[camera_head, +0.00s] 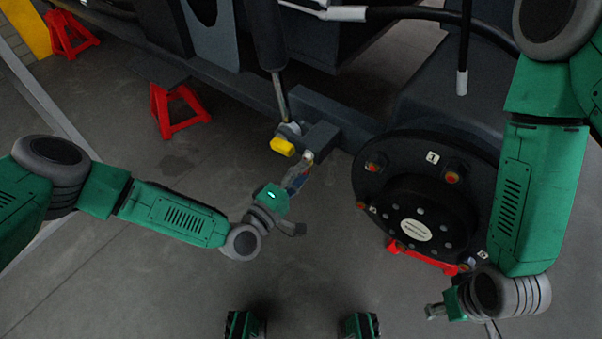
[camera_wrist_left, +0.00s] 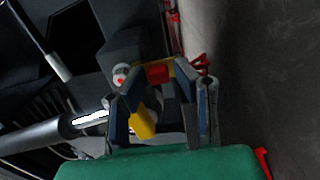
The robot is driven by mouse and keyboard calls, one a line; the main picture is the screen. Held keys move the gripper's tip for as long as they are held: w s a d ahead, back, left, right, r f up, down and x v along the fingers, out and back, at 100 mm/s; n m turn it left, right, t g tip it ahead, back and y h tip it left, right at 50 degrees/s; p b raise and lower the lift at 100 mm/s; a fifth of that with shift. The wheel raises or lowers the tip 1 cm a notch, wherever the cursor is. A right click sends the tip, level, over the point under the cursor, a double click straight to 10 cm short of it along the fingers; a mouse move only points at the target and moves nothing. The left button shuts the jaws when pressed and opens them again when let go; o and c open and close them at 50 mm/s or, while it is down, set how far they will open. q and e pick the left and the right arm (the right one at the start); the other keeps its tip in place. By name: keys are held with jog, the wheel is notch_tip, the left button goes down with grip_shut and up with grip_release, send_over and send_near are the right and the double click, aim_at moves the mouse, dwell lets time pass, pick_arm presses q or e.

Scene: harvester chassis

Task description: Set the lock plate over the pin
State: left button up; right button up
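A yellow block (camera_head: 283,147) sits at the rod's lower end beside the dark chassis bracket (camera_head: 320,138); it also shows in the left wrist view (camera_wrist_left: 143,123). I cannot tell whether it is part of the pin. My left gripper (camera_head: 303,165) is just below the bracket. In the left wrist view its fingers (camera_wrist_left: 162,88) stand apart, with a red piece (camera_wrist_left: 158,74) and a yellow strip (camera_wrist_left: 184,68) showing between or beyond them. I cannot tell whether these are gripped, nor make out the lock plate. My right gripper (camera_head: 434,312) is low at the right, its fingers small and unclear.
A black wheel hub (camera_head: 425,200) with numbered marks stands right of the bracket. Red stands (camera_head: 178,108) support the chassis at the left. A silver rod (camera_head: 281,95) comes down to the bracket. The grey floor below my left gripper is clear.

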pick_arm(q)
jog(key=shift+a, duration=0.15)
grip_shut()
jog(key=shift+w+a+r+m+p, duration=0.15)
jog(key=shift+a+m+p, duration=0.2)
jog(key=shift+m, duration=0.8)
jog(key=shift+w+a+m+p, duration=0.2)
jog(key=shift+m+p, duration=0.25)
jog(key=shift+m, duration=0.75)
jog(key=shift+w+a+r+m+p, duration=0.15)
jog(key=shift+a+m+p, duration=0.2)
jog(key=shift+m, duration=0.8)
jog(key=shift+f, duration=0.15)
